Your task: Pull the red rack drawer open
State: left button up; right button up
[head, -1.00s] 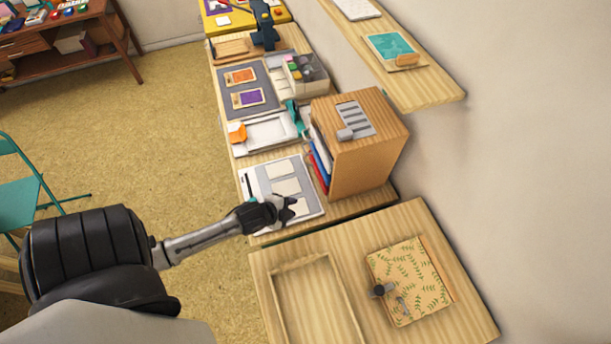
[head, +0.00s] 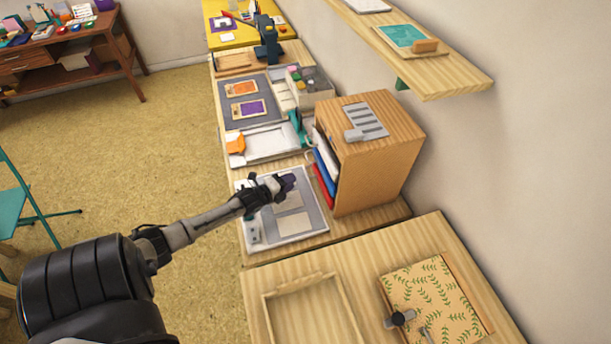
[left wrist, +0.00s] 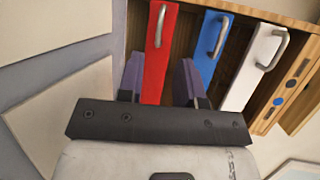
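The wooden rack (head: 375,170) stands upright near the wall, with a red drawer (head: 324,186), a blue drawer (head: 327,163) and a white drawer facing left. In the left wrist view the red drawer (left wrist: 157,65) is a tall narrow front with a grey bar handle (left wrist: 160,25). My left gripper (head: 288,182) is open and empty, a little left of the red drawer in the head view. In the left wrist view its two purple fingers (left wrist: 160,72) appear on either side of the red front, below the handle. The exact gap to the drawer is unclear. My right gripper is not in view.
A grey-white board with pale sheets (head: 290,226) lies under my left gripper. The blue drawer (left wrist: 210,50) and white drawer (left wrist: 250,70) stand close to the right of the red one. A wall shelf (head: 440,75) is above, and a tray frame (head: 265,315) lies on the nearer table.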

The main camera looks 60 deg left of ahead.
pick_arm(q)
jog(key=b+x, duration=0.2)
jog(key=x, duration=0.6)
grip_shut()
dwell(0.5)
